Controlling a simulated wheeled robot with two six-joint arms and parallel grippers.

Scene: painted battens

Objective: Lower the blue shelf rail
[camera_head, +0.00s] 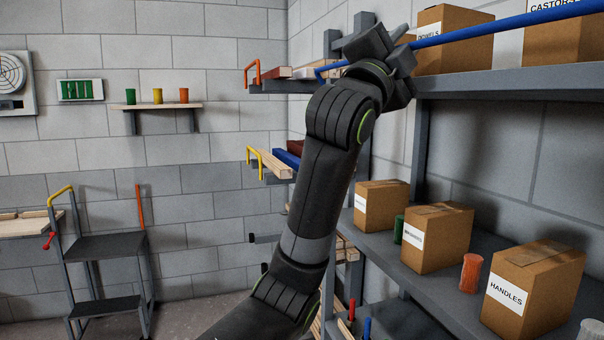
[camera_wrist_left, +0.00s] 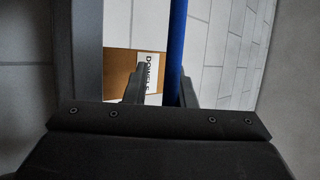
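The blue shelf rail (camera_head: 480,30) is a thin bar along the front of the upper shelf at the right. It slopes slightly up to the right, with a bent end (camera_head: 322,72) at the left. My left gripper (camera_head: 398,42) is up at the rail, left of the shelf's boxes, and hides part of it. In the left wrist view, its two fingers (camera_wrist_left: 162,88) are apart and the blue rail (camera_wrist_left: 177,40) shows between them, nearer the right finger. I cannot tell whether they touch it. My right gripper is in neither view.
The upper shelf (camera_head: 510,82) carries a box marked DOWELS (camera_head: 455,40) and another box. The lower shelf (camera_head: 400,262) holds several boxes and small cans. Racks with orange (camera_head: 251,72) and yellow (camera_head: 255,160) rails are behind my arm. A step stool (camera_head: 100,250) stands at left.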

